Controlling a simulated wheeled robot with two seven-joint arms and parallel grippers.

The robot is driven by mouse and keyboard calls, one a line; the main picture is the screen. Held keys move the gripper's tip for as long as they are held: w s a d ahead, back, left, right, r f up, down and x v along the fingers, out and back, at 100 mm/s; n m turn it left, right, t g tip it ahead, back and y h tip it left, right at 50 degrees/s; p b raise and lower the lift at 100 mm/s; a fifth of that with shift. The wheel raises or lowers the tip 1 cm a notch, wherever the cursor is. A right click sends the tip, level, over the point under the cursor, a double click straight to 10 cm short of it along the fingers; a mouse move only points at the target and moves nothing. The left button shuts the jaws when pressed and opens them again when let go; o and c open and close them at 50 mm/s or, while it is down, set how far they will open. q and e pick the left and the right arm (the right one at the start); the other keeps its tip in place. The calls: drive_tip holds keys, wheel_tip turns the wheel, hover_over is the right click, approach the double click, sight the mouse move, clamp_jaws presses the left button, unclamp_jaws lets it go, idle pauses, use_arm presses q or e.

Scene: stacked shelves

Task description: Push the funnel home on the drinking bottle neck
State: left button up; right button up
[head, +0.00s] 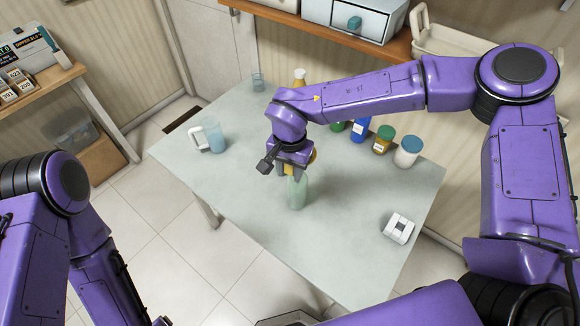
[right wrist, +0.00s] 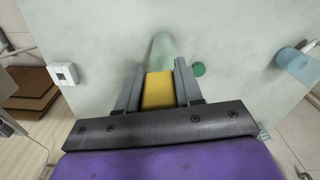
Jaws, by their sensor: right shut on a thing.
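My right gripper (head: 291,174) is over the middle of the table, pointing down. It is shut on the yellow funnel (right wrist: 159,90), which fills the gap between the fingers in the right wrist view. The translucent green drinking bottle (head: 298,192) stands upright on the table directly below the gripper. It also shows just beyond the funnel in the right wrist view (right wrist: 162,48). The fingers and funnel hide the bottle neck, so I cannot tell how far the funnel sits on it. My left arm is at the lower left; its gripper is out of view.
A blue pitcher with a white handle (head: 215,138) stands left on the table (head: 240,215). A blue bottle (head: 358,131), a green-lidded jar (head: 382,144) and a blue-lidded white jar (head: 407,152) stand at the back right. A white box-like object (head: 398,228) lies at right.

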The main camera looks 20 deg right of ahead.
drive_tip(key=shift+f, duration=0.25)
drive_tip(key=o, duration=1.1)
wheel_tip(320, 180, up, 10)
drive_tip(key=b, duration=0.2)
drive_tip(key=shift+f+b, duration=0.1)
drive_tip(key=shift+b, duration=0.2)
drive_tip(key=shift+r, duration=0.35)
